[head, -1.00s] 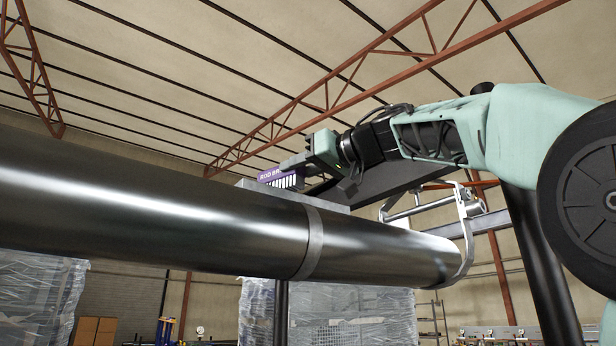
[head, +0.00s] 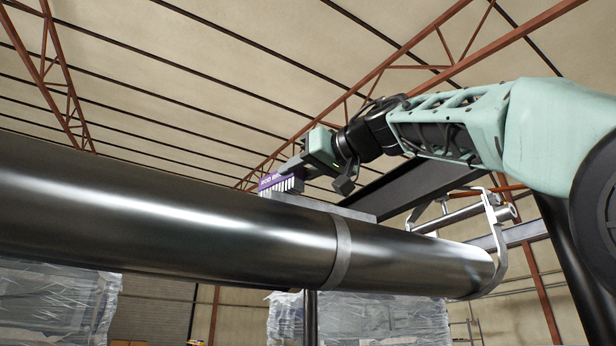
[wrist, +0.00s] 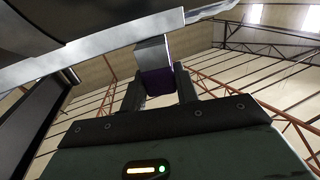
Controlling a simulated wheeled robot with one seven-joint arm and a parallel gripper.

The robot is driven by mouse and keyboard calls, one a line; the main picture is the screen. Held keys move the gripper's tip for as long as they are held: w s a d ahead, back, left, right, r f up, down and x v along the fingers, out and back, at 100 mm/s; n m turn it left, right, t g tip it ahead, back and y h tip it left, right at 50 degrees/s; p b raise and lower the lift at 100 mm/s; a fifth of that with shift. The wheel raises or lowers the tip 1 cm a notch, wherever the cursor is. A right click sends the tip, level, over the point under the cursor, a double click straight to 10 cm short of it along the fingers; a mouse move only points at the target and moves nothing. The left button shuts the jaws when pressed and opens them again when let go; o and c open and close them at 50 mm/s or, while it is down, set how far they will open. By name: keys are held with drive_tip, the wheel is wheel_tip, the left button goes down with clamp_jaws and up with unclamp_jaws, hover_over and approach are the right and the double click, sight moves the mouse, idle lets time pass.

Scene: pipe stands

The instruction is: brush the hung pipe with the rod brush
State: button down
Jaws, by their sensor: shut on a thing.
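The hung pipe (head: 190,225) is a long dark shiny cylinder crossing the head view from the left to the right of centre. A lighter band (head: 342,250) rings it. The rod brush (head: 281,183) is purple with white bristles and lettering on its side. It is at the pipe's upper far side, and whether the bristles touch the pipe is unclear. My gripper (head: 303,163) is shut on the brush. In the wrist view my gripper's fingers (wrist: 160,90) hold the purple brush body (wrist: 157,82), with the dark pipe (wrist: 95,15) at the upper left.
A metal hanger (head: 492,240) loops around the pipe near its right end. A dark beam (head: 415,190) runs behind my arm. Wrapped pallets (head: 365,320) stand below and behind the pipe. Red roof trusses (head: 62,85) are high overhead.

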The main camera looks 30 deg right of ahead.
drive_tip(key=shift+w+a+f, duration=0.1)
drive_tip(key=shift+a+f, duration=0.15)
drive_tip(key=shift+a, duration=0.7)
drive_tip(key=shift+d, duration=3.05)
drive_tip(key=shift+s+d+r+p, duration=0.15)
drive_tip(key=shift+d+p, duration=0.45)
drive_tip(key=shift+d, duration=1.2)
drive_tip(key=shift+s+d+r+p, duration=0.15)
drive_tip(key=shift+d+p, duration=0.5)
drive_tip(key=shift+d, duration=1.15)
drive_tip(key=shift+s+d+r+p, duration=0.15)
drive_tip(key=shift+d+p, duration=0.45)
drive_tip(key=shift+d, duration=1.2)
drive_tip(key=shift+s+d+f+p, duration=0.1)
drive_tip(key=shift+d+p, duration=0.4)
drive_tip(key=shift+d, duration=0.9)
drive_tip(key=shift+s+d+f+p, duration=0.1)
drive_tip(key=shift+d+p, duration=0.4)
drive_tip(key=shift+d, duration=0.9)
drive_tip(key=shift+d+f, duration=0.1)
drive_tip(key=shift+d, duration=0.4)
